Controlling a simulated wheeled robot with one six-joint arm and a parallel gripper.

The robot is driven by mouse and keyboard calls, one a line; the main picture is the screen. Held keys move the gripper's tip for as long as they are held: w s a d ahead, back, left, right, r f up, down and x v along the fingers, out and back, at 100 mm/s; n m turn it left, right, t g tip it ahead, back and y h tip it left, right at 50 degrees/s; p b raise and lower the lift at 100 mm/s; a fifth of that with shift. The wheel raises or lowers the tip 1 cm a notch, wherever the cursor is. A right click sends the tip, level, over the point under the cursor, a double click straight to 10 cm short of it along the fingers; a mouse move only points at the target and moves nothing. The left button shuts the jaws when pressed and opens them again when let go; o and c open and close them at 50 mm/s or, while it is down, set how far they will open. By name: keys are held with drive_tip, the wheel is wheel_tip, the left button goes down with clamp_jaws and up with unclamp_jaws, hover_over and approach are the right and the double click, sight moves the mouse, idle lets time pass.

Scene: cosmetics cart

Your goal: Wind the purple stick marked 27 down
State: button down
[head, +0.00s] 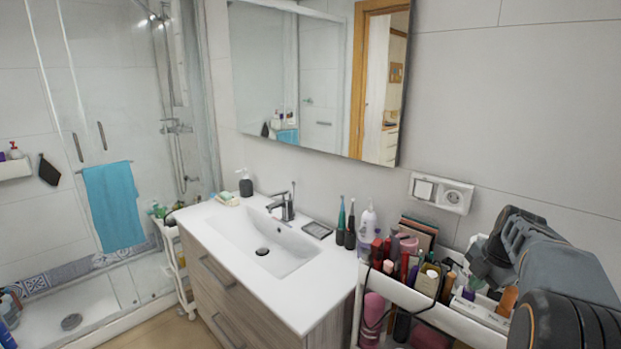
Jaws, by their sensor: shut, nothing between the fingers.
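My arm reaches in from the right over the top of a white cosmetics cart (391,291). My gripper (478,272) is at the arm's left end, low over the cart's right part. It is shut and empty, though its fingers are small and partly hidden. A small purple thing (468,294) shows just below it among other cosmetics. No number can be read on it, so I cannot tell whether it is the stick marked 27.
Several bottles and tubes crowd the cart, including red-capped tubes (377,252) at its left. A white sink counter (322,268) stands left of the cart. A wall socket (441,192) is above, and a mirror (310,80) hangs behind.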

drive_tip(key=shift+s+b, duration=0.35)
drive_tip(key=shift+r, duration=0.1)
drive_tip(key=p+v, duration=0.2)
drive_tip(key=w+p+v, duration=0.1)
drive_tip(key=p+v, duration=0.1)
drive_tip(key=v, duration=0.1)
drive_tip(key=shift+a+r, duration=0.15)
drive_tip(key=shift+r, duration=0.3)
